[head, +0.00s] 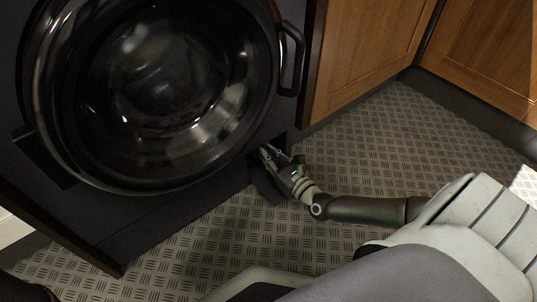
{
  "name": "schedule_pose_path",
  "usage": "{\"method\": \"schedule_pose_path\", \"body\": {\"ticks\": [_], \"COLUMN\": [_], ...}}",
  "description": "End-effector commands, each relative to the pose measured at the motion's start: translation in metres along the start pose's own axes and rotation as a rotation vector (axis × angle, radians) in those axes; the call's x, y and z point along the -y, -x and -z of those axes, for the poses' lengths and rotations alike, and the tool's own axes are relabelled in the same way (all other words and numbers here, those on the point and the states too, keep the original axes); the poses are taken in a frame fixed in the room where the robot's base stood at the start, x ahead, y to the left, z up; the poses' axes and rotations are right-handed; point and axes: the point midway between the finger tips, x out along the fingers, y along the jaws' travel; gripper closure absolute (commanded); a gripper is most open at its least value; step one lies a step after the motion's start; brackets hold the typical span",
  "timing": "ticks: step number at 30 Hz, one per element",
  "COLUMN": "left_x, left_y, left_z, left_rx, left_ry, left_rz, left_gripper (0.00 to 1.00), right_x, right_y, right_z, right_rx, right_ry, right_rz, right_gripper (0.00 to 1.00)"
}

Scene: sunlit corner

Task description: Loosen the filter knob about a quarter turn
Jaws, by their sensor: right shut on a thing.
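A dark washing machine (225,172) with a large round glass door stands at the left and middle of the head view. At its lower right front corner is a small dark recess (282,139), with a dark flap (263,186) hanging below it. My right gripper (269,153) reaches into this recess from the right and is shut on the filter knob. The knob is hidden behind the fingers and in shadow, so its turn angle cannot be read.
The round door (160,75) is closed, with its handle (292,60) on the right. Wooden cabinets (372,45) stand to the right and behind. The metal tread floor (375,140) is clear around my right arm.

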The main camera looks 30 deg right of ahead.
Motion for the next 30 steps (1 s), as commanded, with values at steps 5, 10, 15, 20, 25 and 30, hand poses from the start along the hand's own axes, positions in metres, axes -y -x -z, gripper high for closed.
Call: {"method": "schedule_pose_path", "body": {"ticks": [5,10,15,20,25,30], "left_x": [0.001,0.002,0.004,0.005,0.007,0.009], "left_y": [-0.002,-0.007,-0.016,-0.025,-0.033,-0.04], "left_z": [-0.001,-0.003,-0.006,-0.009,-0.012,-0.015], "left_rx": [0.0,0.001,0.001,0.001,0.001,0.001], "left_ry": [0.0,-0.001,-0.001,-0.001,-0.001,-0.001], "left_rz": [0.0,0.0,0.0,0.0,0.0,0.0], "left_gripper": [0.38,0.38,0.38,0.38,0.38,0.38], "right_x": [0.0,-0.001,-0.001,-0.002,-0.003,-0.004], "right_y": [0.0,0.0,0.001,0.001,0.0,0.0], "right_z": [-0.001,-0.001,-0.002,-0.001,-0.001,0.0], "right_rx": [0.0,-0.001,-0.003,-0.003,-0.003,-0.003], "right_ry": [0.021,0.087,0.207,0.353,0.517,0.679], "right_rz": [0.0,0.002,0.003,0.002,0.002,0.002], "right_gripper": [1.0,1.0,1.0,1.0,1.0,1.0]}}
